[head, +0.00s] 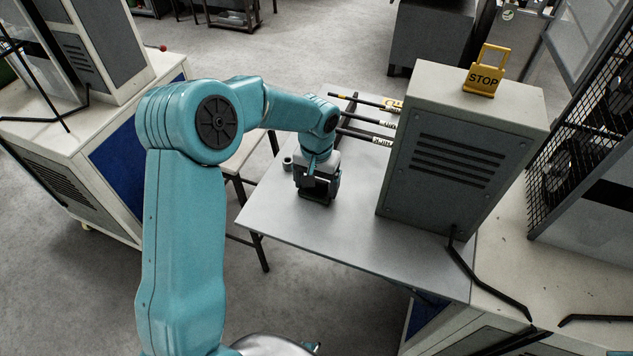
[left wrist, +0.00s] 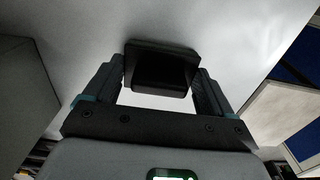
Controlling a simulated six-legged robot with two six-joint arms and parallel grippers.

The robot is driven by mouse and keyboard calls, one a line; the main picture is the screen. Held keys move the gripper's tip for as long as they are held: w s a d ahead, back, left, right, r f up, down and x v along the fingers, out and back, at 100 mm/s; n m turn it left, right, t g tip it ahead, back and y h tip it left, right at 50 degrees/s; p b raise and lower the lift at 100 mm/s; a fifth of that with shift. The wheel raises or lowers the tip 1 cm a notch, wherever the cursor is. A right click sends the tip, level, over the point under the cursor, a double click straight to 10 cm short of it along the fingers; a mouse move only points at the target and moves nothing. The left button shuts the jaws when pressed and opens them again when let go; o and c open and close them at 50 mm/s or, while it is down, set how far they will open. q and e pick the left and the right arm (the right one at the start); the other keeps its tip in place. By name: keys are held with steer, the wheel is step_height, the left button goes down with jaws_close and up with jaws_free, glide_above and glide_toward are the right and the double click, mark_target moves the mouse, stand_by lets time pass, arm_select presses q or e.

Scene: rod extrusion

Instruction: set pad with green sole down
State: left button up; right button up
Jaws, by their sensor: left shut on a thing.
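My left gripper (head: 316,188) points down over the grey table (head: 300,230), left of the grey machine box. In the left wrist view its two fingers are closed on the sides of a dark block, the pad (left wrist: 160,70). The pad is at or just above the table top; I cannot tell whether it touches. Its underside is hidden, so no green sole shows. In the head view the pad is mostly lost in the dark gripper. My right gripper is not in view.
A grey machine box (head: 455,150) with a yellow STOP sign (head: 482,78) on top stands right of the gripper. Several thin rods (head: 355,117) stick out from its left side, behind the gripper. A small grey cylinder (head: 288,163) is left of the gripper. The table front is clear.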

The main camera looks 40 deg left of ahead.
mark_target(317, 180)
arm_select(q)
steer(key=o, duration=0.8)
steer(key=shift+c, duration=0.2)
step_height(317, 180, up, 12)
